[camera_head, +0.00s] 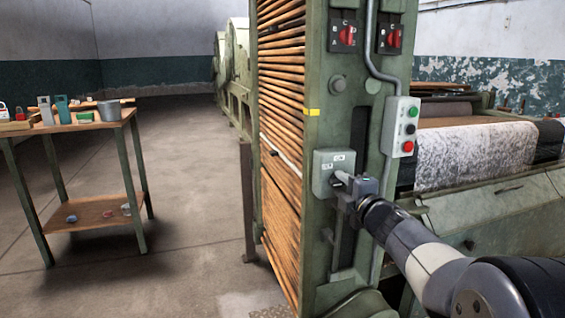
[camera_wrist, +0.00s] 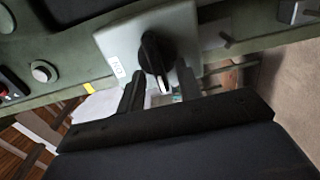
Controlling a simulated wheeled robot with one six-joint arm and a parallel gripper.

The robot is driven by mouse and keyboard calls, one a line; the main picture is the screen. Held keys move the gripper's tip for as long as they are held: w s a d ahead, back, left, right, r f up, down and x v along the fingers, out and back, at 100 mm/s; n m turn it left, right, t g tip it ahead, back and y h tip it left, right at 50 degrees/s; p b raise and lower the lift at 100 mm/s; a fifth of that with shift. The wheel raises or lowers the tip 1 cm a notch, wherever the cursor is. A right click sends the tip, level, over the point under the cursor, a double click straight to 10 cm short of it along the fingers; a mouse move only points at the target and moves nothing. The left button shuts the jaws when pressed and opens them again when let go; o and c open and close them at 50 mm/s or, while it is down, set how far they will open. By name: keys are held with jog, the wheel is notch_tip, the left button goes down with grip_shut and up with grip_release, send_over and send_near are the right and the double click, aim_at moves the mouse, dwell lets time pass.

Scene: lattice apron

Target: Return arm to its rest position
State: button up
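My arm reaches in from the lower right in the head view. My gripper (camera_head: 349,183) is at a small pale switch box (camera_head: 326,164) on the green machine post. In the wrist view the two dark fingers of my gripper (camera_wrist: 160,90) stand apart. A black rotary knob (camera_wrist: 154,52) with a white-marked tip sits on the box plate (camera_wrist: 118,48). The knob's lower tip shows between the fingers, with gaps at both sides. I cannot tell how far the fingertips are from the plate. The gripper holds nothing that I can see.
The green post (camera_head: 331,104) carries red switches (camera_head: 347,35) and a button box (camera_head: 403,126) above my arm. A bent grey conduit runs down it. Wooden slats are at its left, a cloth roller (camera_head: 475,155) at its right. A worktable (camera_head: 75,124) stands left, with open floor between.

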jog(key=m+p, duration=0.3)
jog(key=m, duration=0.1)
jog(key=m+p, duration=0.2)
jog(key=m, duration=0.1)
jog(key=shift+s+d+r+p, duration=0.1)
jog(key=shift+d+r+p, duration=0.05)
jog(key=shift+r+p, duration=0.2)
